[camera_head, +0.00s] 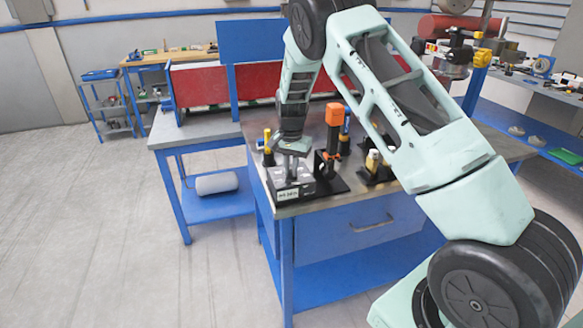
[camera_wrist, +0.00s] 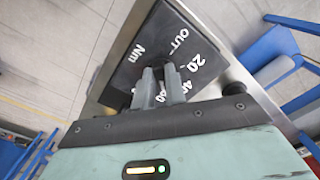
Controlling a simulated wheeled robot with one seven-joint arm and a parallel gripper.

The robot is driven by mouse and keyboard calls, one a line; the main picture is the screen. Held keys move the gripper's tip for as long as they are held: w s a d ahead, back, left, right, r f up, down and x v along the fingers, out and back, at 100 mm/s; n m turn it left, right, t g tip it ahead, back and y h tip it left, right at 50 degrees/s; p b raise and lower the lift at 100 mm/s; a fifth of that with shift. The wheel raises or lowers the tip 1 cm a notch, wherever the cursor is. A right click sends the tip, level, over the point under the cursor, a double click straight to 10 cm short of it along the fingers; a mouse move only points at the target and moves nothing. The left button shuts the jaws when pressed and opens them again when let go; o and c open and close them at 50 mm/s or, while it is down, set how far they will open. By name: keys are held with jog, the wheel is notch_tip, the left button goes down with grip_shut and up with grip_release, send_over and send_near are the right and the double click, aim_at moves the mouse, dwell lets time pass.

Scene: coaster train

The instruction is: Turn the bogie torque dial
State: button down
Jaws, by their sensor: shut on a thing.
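The bogie torque dial's unit is a grey box (camera_head: 290,189) with a small display on its front, at the near left corner of the blue workbench in the head view. In the wrist view its dark top plate (camera_wrist: 128,66) carries white markings: "OUT", "Nm", "20" and "40", with others partly covered. My gripper (camera_wrist: 160,80) points down onto this plate, its two fingers close together at the middle of the markings. It is shut on the dial's knob, which is mostly hidden between and behind the fingers. In the head view my gripper (camera_head: 291,160) stands directly over the box.
An orange-topped tool in a black stand (camera_head: 333,140) is close to the right of my gripper. Smaller bottles or tools (camera_head: 373,162) in black holders stand further right. The metal bench top (camera_head: 308,209) ends just beside the box. Open floor (camera_head: 110,230) lies to the left.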

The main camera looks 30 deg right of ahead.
jog(key=shift+w+m, duration=0.1)
jog(key=shift+m, duration=0.7)
jog(key=c, duration=1.4)
grip_release()
jog(key=shift+c, duration=0.2)
jog(key=shift+r, duration=0.15)
notch_tip(320, 180, up, 17)
jog(key=b, duration=0.3)
jog(key=shift+r, duration=0.1)
